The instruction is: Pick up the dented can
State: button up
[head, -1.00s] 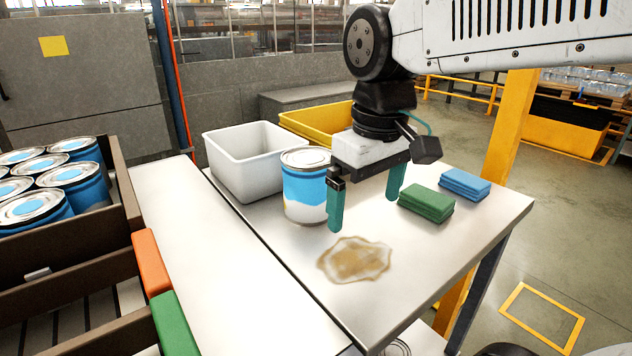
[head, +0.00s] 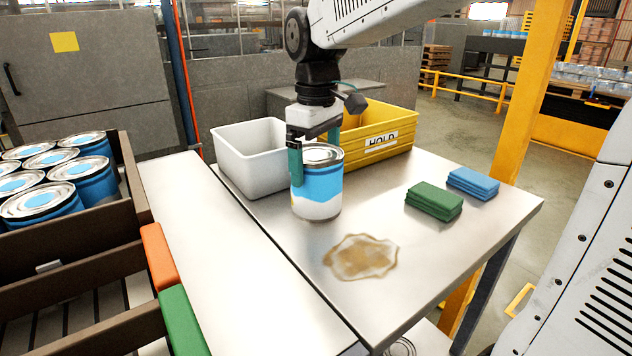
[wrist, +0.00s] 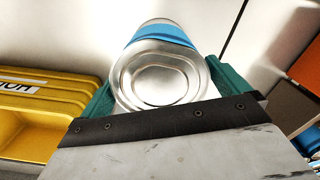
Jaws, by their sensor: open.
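The can (head: 318,190) has a blue and white label and a silver lid. It stands upright on the steel table; no dent is clear in these views. My gripper (head: 315,165) is over the can, with one green finger in front of its left side and the other behind it. In the wrist view the can's lid (wrist: 160,78) lies between the two green fingers of my open gripper (wrist: 162,85). I cannot tell whether either finger touches the can.
A white bin (head: 228,165) and a yellow bin marked HOLD (head: 395,145) stand behind the can. Green pads (head: 434,201) and blue pads (head: 473,183) lie to the right. A brown spill (head: 360,257) is in front. A crate (head: 125,185) at left holds several similar cans.

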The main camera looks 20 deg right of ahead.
notch_tip(320, 180, down, 2)
jog(key=shift+f, duration=0.1)
jog(key=c, duration=0.9)
jog(key=shift+r, duration=0.7)
notch_tip(320, 180, up, 3)
jog(key=shift+f, duration=0.2)
jog(key=s, duration=0.5)
jog(key=s+d, duration=0.1)
jog(key=s, duration=0.4)
jog(key=s+r, duration=0.1)
jog(key=s, duration=0.5)
jog(key=shift+d, duration=0.25)
jog(key=shift+a+r, duration=0.1)
